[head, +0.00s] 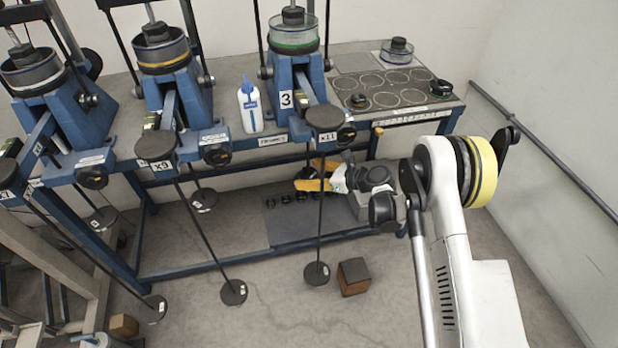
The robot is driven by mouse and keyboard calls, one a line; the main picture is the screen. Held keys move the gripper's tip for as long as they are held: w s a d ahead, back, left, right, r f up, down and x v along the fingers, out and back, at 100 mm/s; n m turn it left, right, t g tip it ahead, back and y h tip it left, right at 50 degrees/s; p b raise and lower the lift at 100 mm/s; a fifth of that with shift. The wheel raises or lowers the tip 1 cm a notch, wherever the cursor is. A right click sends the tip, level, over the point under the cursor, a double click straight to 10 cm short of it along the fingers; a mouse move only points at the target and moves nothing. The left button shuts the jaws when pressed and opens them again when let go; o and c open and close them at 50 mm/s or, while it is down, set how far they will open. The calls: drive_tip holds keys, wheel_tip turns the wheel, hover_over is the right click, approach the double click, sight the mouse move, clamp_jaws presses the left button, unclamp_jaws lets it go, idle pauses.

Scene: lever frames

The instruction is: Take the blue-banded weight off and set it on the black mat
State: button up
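My gripper (306,177) with yellow fingers is at the middle, below the bench top and close to the hanging rod of the x11 lever. Its fingers look apart, and I see nothing clearly held between them. A dark mat (290,228) lies on the floor under the bench, with several small black weights (286,199) near its back. The rods end in dark round pans, one below x11 (317,274) and one below x9 (233,292). I cannot make out a blue band on any weight at this size.
The blue bench carries lever frames with clear-walled cells (293,35), a white bottle (249,108) and a tray with ring marks (376,100). A brown block (353,276) stands on the floor right of the x11 pan.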

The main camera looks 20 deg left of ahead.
drive_tip(key=c, duration=1.4)
drive_tip(key=shift+r, duration=0.1)
drive_tip(key=shift+r+p, duration=0.45)
drive_tip(key=shift+r, duration=0.1)
drive_tip(key=shift+s+d+r+p, duration=0.15)
drive_tip(key=shift+s+d+p, duration=0.45)
drive_tip(key=shift+d, duration=2.3)
drive_tip(key=shift+s+d+r+p, duration=0.1)
drive_tip(key=shift+s+d+p, duration=0.5)
drive_tip(key=shift+d, duration=2.35)
drive_tip(key=shift+s+d+r+p, duration=0.2)
drive_tip(key=shift+s+d, duration=0.7)
drive_tip(key=shift+d, duration=2)
